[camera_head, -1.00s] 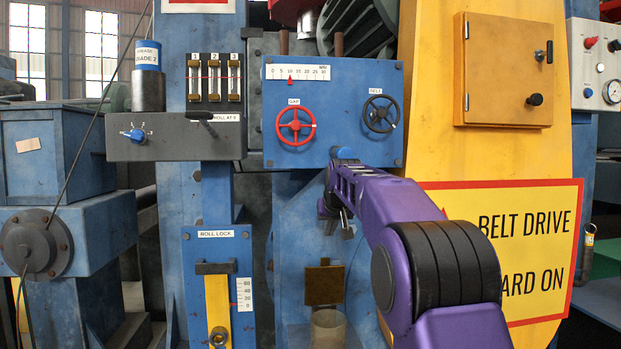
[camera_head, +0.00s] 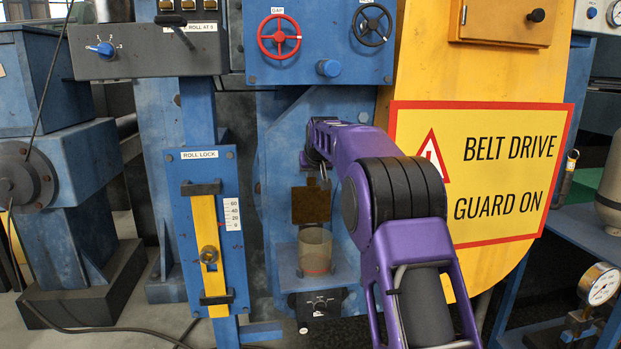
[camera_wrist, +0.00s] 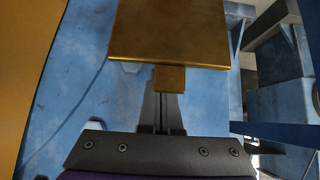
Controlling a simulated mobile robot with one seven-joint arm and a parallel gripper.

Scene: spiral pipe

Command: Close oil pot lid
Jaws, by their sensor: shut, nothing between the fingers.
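The oil pot (camera_head: 315,248) is a clear cup with some amber at its bottom, on a small blue ledge. Its brass lid (camera_head: 311,204) stands upright above and behind the cup, so the pot is open. In the wrist view the lid (camera_wrist: 168,32) is a large brass plate with a small tab (camera_wrist: 170,78) pointing towards my gripper. My gripper (camera_wrist: 164,100) is shut and empty, with its fingers at the tab. The tab overlaps the fingertips, and I cannot tell whether they touch. In the head view my gripper (camera_head: 319,172) is just above the lid, partly hidden by my arm.
A blue panel with a red handwheel (camera_head: 279,35), a black handwheel (camera_head: 373,24) and a blue knob (camera_head: 328,68) is above. The roll lock plate (camera_head: 208,230) stands left. A yellow belt guard (camera_head: 490,80) with a sign is right. A black control box (camera_head: 318,304) is below the pot.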

